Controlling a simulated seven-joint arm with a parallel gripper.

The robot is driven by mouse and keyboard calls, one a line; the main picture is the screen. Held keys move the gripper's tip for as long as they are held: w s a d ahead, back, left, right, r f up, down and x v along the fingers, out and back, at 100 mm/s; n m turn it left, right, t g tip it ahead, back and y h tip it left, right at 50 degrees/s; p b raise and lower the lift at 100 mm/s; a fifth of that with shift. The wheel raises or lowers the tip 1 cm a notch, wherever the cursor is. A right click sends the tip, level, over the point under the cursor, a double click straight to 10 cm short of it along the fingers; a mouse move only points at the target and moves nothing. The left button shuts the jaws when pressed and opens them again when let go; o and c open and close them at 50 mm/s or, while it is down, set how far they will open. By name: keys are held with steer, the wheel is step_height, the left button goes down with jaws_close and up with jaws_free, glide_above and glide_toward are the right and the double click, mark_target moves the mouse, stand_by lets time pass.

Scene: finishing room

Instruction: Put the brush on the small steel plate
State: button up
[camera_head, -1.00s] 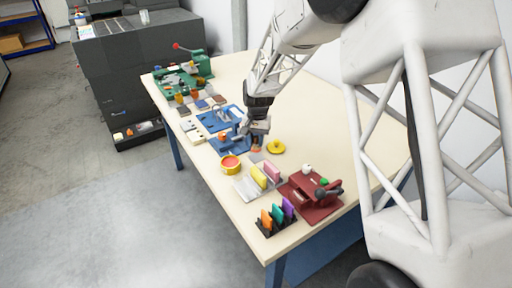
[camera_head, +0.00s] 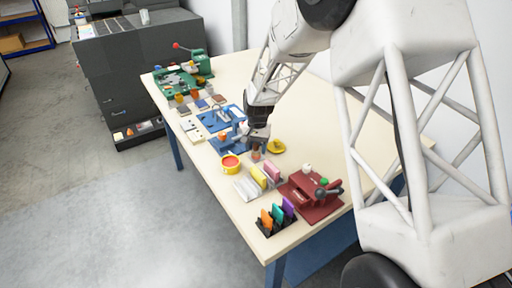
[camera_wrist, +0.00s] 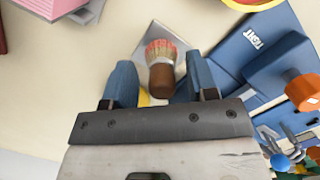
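The plate is mostly hidden there.
A yellow dish (camera_head: 276,147) is close to the right of my gripper. A blue vise (camera_wrist: 285,65) stands close by. A red-and-yellow round tub (camera_head: 230,165), sponges (camera_head: 258,175) and a red vise (camera_head: 312,195) are in front. The table's right side is clear.

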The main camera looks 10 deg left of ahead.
steer(key=shift+r, duration=0.1)
step_height(320, 180, up, 12)
steer(key=w, duration=0.1)
steer(key=shift+w, duration=0.4)
stand_by(0.5)
stand_by(0.7)
steer(key=s+d+r+t, duration=0.1)
steer(key=s+d+r, duration=0.6)
steer(key=s+d, duration=0.3)
steer(key=s+d+r+t, duration=0.1)
steer(key=s+d+r, duration=0.65)
steer(key=d, duration=0.45)
steer(key=s+d+f+t, duration=0.1)
steer(key=s+d, duration=0.5)
steer(key=s, duration=0.6)
steer(key=s+d+f+t, duration=0.1)
steer(key=s+d, duration=0.6)
steer(key=s, duration=0.5)
steer(key=shift+s, duration=0.4)
